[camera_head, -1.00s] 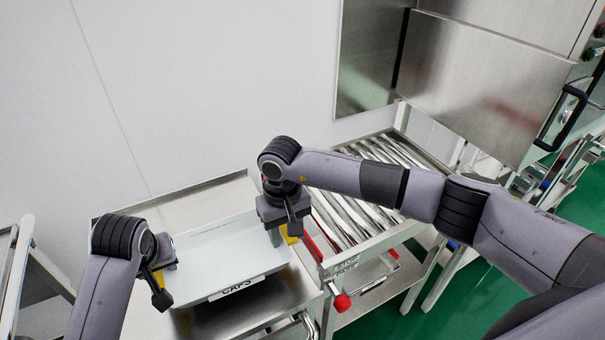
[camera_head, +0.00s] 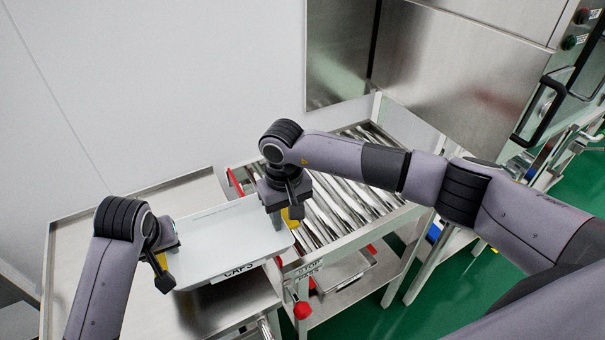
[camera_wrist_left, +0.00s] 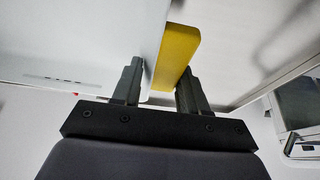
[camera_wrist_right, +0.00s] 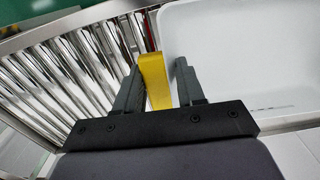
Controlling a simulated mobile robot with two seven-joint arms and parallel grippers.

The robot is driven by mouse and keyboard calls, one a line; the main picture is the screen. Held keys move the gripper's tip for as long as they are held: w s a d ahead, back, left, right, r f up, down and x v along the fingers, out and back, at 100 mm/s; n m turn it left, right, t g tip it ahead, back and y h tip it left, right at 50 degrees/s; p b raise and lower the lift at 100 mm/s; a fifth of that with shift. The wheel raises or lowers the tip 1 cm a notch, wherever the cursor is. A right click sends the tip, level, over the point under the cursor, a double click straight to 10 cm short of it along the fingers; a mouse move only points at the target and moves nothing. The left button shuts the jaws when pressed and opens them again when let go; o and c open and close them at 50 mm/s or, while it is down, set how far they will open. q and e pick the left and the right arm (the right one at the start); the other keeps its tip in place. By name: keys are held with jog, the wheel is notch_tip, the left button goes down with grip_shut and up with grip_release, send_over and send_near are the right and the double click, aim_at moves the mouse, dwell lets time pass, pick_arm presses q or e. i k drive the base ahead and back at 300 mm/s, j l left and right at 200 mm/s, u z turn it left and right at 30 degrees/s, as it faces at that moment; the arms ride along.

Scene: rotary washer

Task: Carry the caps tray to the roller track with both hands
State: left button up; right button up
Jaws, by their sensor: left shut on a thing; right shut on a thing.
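The white caps tray (camera_head: 228,240), with a "CAPS" label on its front, is held level between my two grippers. Its right end is at the near left end of the roller track (camera_head: 345,205); I cannot tell whether they touch. My left gripper (camera_head: 165,265) is shut on the tray's yellow left handle, which shows between the fingers in the left wrist view (camera_wrist_left: 176,58). My right gripper (camera_head: 290,215) is shut on the yellow right handle, seen in the right wrist view (camera_wrist_right: 156,80) with the rollers beside it. The tray's inside looks empty in the right wrist view.
A steel table (camera_head: 75,265) lies under and left of the tray. A red knob (camera_head: 302,310) and a "STOP" label sit at the track's near corner. The steel washer (camera_head: 450,70) stands behind the track. A lower shelf (camera_head: 345,275) is under the rollers.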

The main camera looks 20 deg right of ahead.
aim_at(343, 202)
jog(key=i+l, duration=0.1)
jog(key=l, duration=0.35)
jog(key=l+z, duration=0.1)
jog(key=l, duration=0.3)
jog(key=i+l, duration=0.15)
jog(key=l, duration=0.25)
